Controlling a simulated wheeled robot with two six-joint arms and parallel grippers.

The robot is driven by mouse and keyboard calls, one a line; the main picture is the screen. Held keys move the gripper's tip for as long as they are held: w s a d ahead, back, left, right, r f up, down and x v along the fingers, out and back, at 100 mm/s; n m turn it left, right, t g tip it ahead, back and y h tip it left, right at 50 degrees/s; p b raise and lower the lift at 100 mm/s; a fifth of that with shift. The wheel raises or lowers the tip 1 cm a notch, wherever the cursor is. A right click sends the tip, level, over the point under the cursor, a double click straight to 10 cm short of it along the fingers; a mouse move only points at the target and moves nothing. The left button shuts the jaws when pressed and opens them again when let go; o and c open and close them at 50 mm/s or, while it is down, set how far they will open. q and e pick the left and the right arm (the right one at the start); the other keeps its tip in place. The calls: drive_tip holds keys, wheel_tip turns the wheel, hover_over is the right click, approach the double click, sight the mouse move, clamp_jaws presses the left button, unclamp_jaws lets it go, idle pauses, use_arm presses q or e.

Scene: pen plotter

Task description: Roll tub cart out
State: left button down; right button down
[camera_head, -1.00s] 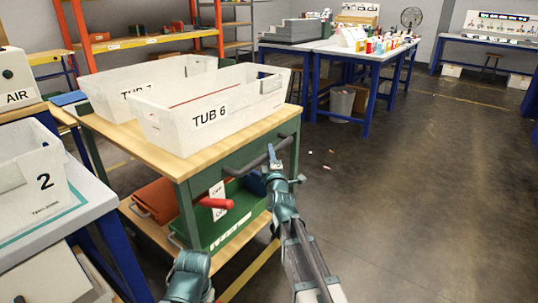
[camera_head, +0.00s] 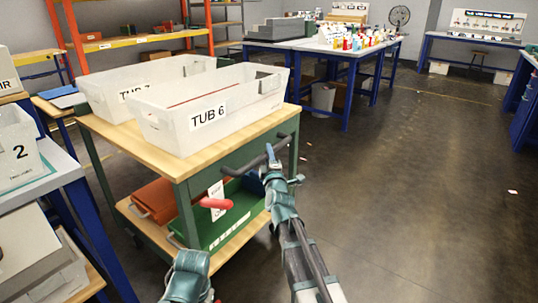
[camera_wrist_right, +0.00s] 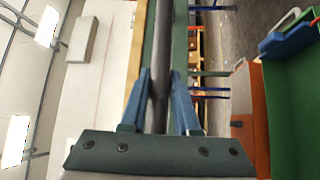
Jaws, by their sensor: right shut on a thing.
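The tub cart (camera_head: 116,143) has a wooden top, a green frame and a lower shelf. Two white tubs stand on top: TUB 6 (camera_head: 170,128) in front and TUB 7 (camera_head: 103,97) behind it. A dark push handle (camera_head: 243,159) sticks out at the cart's right end. My right gripper (camera_head: 271,160) is shut on this handle; the right wrist view shows its blue fingers (camera_wrist_right: 164,112) on either side of the dark bar (camera_wrist_right: 163,50).
A bench with tub 2 (camera_head: 18,152) stands close on the left of the cart. Orange shelving (camera_head: 58,32) is behind. Blue-legged tables (camera_head: 352,62) with bottles and a grey bin (camera_head: 323,97) stand further back. The floor (camera_head: 420,190) on the right is open.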

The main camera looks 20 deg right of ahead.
drive_tip(key=shift+a, duration=0.1)
drive_tip(key=c, duration=0.7)
unclamp_jaws()
drive_tip(key=shift+o, duration=0.2)
